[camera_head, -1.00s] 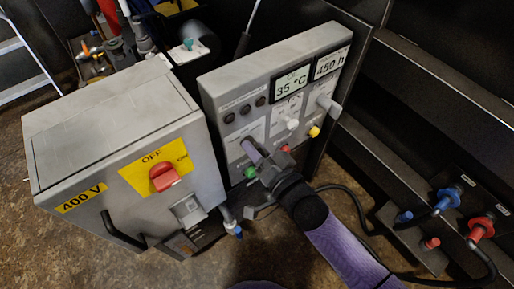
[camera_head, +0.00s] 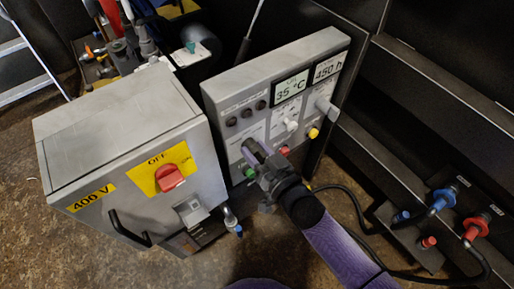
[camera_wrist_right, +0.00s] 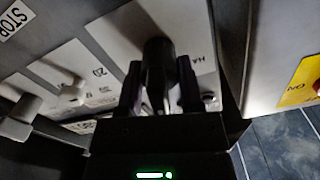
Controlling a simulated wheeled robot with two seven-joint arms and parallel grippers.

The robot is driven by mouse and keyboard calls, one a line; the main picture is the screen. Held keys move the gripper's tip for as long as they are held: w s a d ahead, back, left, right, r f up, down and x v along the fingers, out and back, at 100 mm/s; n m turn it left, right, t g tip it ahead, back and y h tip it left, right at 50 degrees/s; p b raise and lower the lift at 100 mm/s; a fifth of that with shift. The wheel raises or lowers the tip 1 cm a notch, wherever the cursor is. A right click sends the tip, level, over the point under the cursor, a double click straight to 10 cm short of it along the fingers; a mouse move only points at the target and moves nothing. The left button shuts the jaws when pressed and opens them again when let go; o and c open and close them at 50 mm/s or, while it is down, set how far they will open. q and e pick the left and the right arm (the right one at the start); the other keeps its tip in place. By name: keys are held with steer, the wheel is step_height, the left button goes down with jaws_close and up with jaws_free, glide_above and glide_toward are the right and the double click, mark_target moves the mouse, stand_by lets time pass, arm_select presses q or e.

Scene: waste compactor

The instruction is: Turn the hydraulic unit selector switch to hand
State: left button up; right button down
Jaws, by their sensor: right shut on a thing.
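The grey control panel (camera_head: 238,92) stands right of the grey 400 V box. My right gripper (camera_head: 257,157) is at the lower left of the panel front. In the right wrist view, its fingers (camera_wrist_right: 160,88) are shut on a dark selector switch knob (camera_wrist_right: 157,52), one finger on each side. The knob sits on a pale label plate (camera_wrist_right: 125,28). Letters reading "HA" show on the plate just right of the knob; the rest of that word is hidden. In the head view, my gripper covers the knob. My left gripper is not in view.
The grey 400 V box (camera_head: 118,125) with a red OFF switch (camera_head: 170,178) stands close on the left. Pale switches (camera_head: 291,125), a green button (camera_head: 249,171) and a yellow button (camera_head: 313,133) are near my gripper. Blue and red hose couplings (camera_head: 443,199) are at the right.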

steer(key=shift+n, duration=0.9)
steer(key=n, duration=0.2)
steer(key=shift+n+p, duration=0.35)
steer(key=shift+n, duration=0.05)
steer(key=n, duration=0.5)
steer(key=shift+s+a+f, duration=0.1)
steer(key=shift+n, duration=0.8)
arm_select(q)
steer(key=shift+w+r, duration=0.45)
arm_select(e)
steer(key=shift+n, duration=0.5)
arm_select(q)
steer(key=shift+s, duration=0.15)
arm_select(e)
steer(key=c, duration=0.6)
jaws_free()
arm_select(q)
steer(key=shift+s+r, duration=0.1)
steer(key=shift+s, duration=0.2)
